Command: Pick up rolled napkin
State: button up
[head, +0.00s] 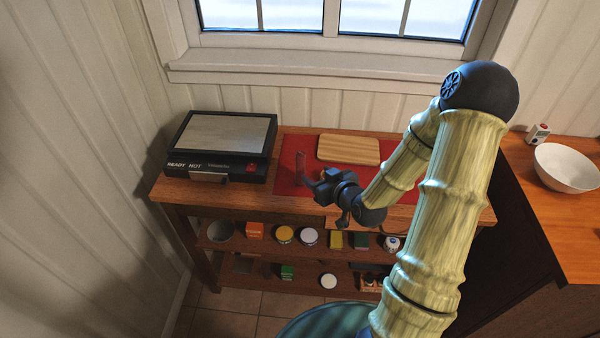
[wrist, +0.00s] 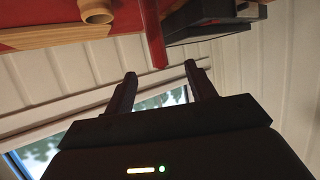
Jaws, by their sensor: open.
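My gripper (head: 322,194) is above the front part of the red mat (head: 288,180), and its jaws are open with nothing between them. In the wrist view my gripper (wrist: 160,70) also shows apart fingers. A narrow dark red upright piece (head: 300,168) stands just beyond the gripper in the head view. It also shows in the wrist view (wrist: 154,38), a little past the fingertips. A tan hollow roll (wrist: 97,11) lies near the top of the wrist view. I cannot tell which of these is the rolled napkin. The gripper covers part of the mat.
A wooden board (head: 348,149) lies at the back of the mat. A black hot plate (head: 222,145) stands at the left. Several jars and boxes sit on the shelves below. A white bowl (head: 566,168) is on the right counter. The window sill (head: 330,66) is behind.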

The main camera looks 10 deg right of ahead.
aim_at(301, 164)
jog(key=p+x, duration=0.2)
jog(key=x, duration=0.7)
jog(key=shift+w, duration=0.1)
jog(key=shift+p+x, duration=1.05)
jog(key=shift+x, duration=1.55)
jog(key=shift+d+f, duration=0.1)
jog(key=shift+d, duration=0.15)
jog(key=c, duration=1.1)
